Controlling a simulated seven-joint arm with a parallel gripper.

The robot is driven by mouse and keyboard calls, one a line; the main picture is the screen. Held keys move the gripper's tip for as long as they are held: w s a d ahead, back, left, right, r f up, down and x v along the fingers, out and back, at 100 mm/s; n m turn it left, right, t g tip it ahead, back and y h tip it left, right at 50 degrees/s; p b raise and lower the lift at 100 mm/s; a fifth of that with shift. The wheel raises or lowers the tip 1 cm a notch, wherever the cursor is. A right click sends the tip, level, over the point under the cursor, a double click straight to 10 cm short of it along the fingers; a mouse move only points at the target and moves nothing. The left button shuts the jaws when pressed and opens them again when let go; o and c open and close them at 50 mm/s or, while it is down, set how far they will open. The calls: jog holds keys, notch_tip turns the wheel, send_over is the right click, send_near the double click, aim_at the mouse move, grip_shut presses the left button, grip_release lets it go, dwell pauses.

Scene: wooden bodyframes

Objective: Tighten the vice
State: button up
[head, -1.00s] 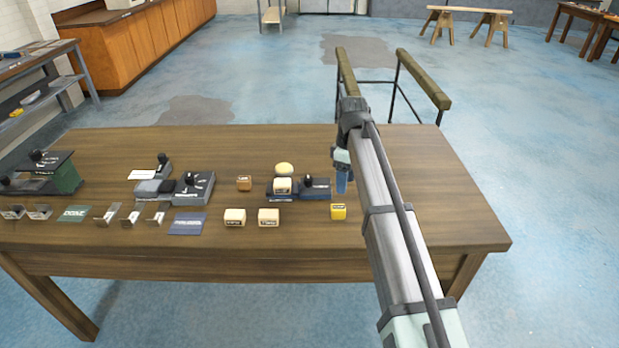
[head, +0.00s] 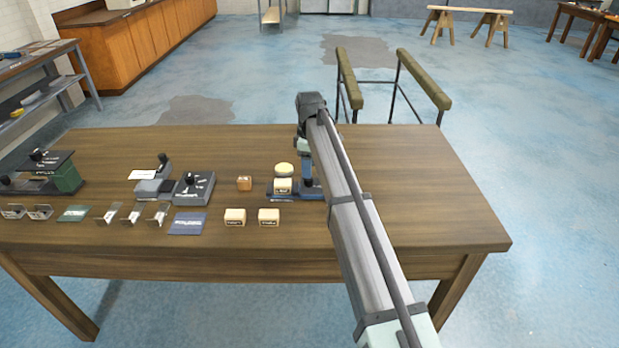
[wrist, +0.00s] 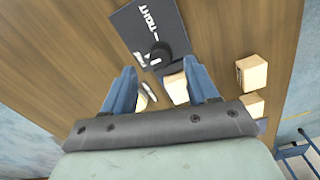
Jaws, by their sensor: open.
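The vice is a low dark blue device near the table's right-centre; its base (head: 283,197) shows in the head view, partly behind my gripper. My gripper (head: 307,183) is above the vice's right part, pointing down.
Two lettered cream blocks (head: 235,217) (head: 268,217) stand in front, an orange-brown block (head: 244,183) to the left and a rounded cream piece (head: 284,169) behind. A grey device with a knob (head: 193,188) stands farther left. The table's right side (head: 440,190) is clear.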

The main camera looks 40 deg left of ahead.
aim_at(309, 181)
jog(key=shift+f, duration=2.65)
jog(key=shift+c, duration=0.3)
jog(key=c, duration=1)
